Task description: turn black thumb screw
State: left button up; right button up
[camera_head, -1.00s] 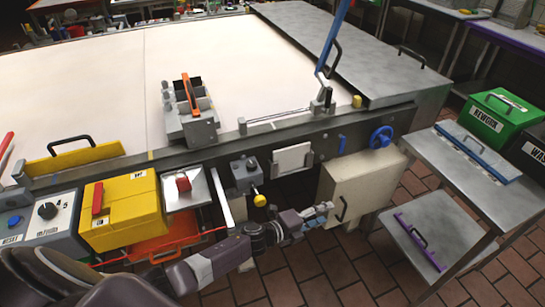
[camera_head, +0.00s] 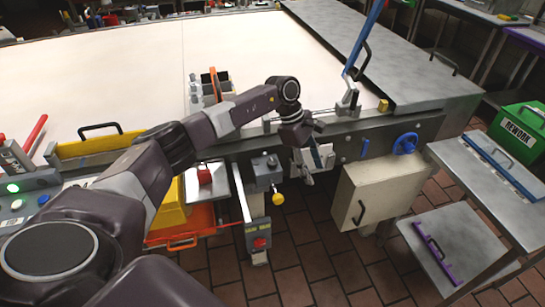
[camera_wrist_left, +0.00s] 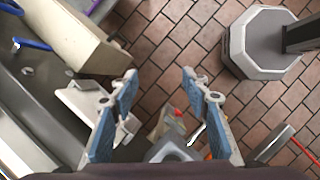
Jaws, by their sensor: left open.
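I cannot clearly make out a black thumb screw. A small dark knob (camera_head: 272,160) on the grey box (camera_head: 264,178) at the table's front edge may be it. My left gripper (camera_head: 318,163) points down just right of this box, beside the pale plate holder (camera_head: 304,178), which it partly hides. In the left wrist view the two blue-padded fingers (camera_wrist_left: 163,100) are spread apart with nothing gripped. The plate holder (camera_wrist_left: 80,102) is left of the fingers there, and grey box parts show low between them. My right gripper is not in view.
A yellow knob (camera_head: 278,199) and a red button (camera_head: 260,243) on a post are below the grey box. A cream cabinet (camera_head: 378,195) and blue handwheel (camera_head: 405,144) stand to the right. Brick floor (camera_head: 310,250) is open in front.

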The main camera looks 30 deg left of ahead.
aim_at(272, 161)
pick_arm(q)
jog(key=a+r+y, duration=0.1)
jog(key=a+r, duration=0.1)
jog(key=a, duration=0.2)
jog(key=s+a+r+m+y, duration=0.1)
jog(key=a+r, duration=0.1)
jog(key=a, duration=0.2)
jog(key=a+r+g+y, duration=0.1)
jog(key=a+r+y, duration=0.1)
jog(key=a, duration=0.2)
jog(key=shift+s+a+m, duration=0.25)
jog(key=shift+s+m, duration=0.05)
jog(key=shift+m, duration=0.1)
jog(key=shift+s+a, duration=0.1)
jog(key=shift+a, duration=0.25)
notch_tip(272, 161, down, 6)
jog(key=shift+r+p, duration=0.1)
jog(key=shift+p, duration=0.9)
jog(key=shift+f, duration=0.85)
jog(key=c, duration=1.2)
